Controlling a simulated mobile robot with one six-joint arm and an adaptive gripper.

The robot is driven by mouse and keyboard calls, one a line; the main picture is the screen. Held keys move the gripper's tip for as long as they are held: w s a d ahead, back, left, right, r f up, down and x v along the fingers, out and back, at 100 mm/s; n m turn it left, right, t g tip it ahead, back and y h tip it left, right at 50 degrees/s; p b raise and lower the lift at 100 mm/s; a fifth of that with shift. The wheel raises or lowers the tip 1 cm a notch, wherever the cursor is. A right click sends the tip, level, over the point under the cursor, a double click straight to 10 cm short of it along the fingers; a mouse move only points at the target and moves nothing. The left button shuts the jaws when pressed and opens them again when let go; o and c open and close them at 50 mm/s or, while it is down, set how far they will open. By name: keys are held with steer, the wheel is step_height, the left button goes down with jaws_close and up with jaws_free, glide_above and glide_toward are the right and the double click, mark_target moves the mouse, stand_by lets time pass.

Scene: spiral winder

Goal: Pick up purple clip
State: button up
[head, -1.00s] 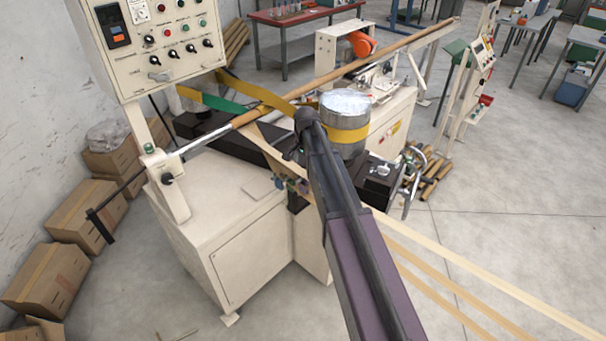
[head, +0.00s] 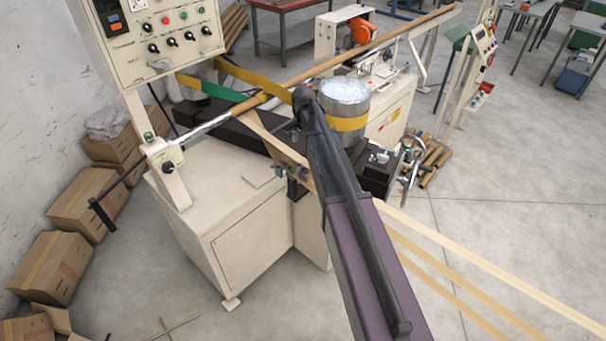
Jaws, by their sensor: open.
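A cluster of small coloured clips (head: 281,171) sits at the front of the winder, just left of my arm, below the slanting paper strip. The pieces are tiny and partly covered by my arm, and I cannot clearly single out the purple clip. My dark and purple arm reaches from the lower right up to a rounded end in front of the winder. My gripper does not show; it seems hidden behind or below my own arm. Its place relative to the clips cannot be seen.
The cream winder cabinet (head: 247,240) stands below the clips. A control panel (head: 158,35) overhangs at the upper left. A metal drum (head: 344,93) with a yellow belt stands right of my arm. Paper strips (head: 480,262) cross the lower right. Cardboard boxes (head: 85,205) line the left wall.

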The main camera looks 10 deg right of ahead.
mark_target(304, 162)
steer(key=shift+f+b, duration=3.5)
steer(key=shift+f, duration=0.3)
steer(key=shift+f, duration=0.1)
step_height(304, 162, down, 5)
steer(key=b, duration=0.5)
steer(key=shift+s, duration=0.15)
steer(key=c, duration=1.1)
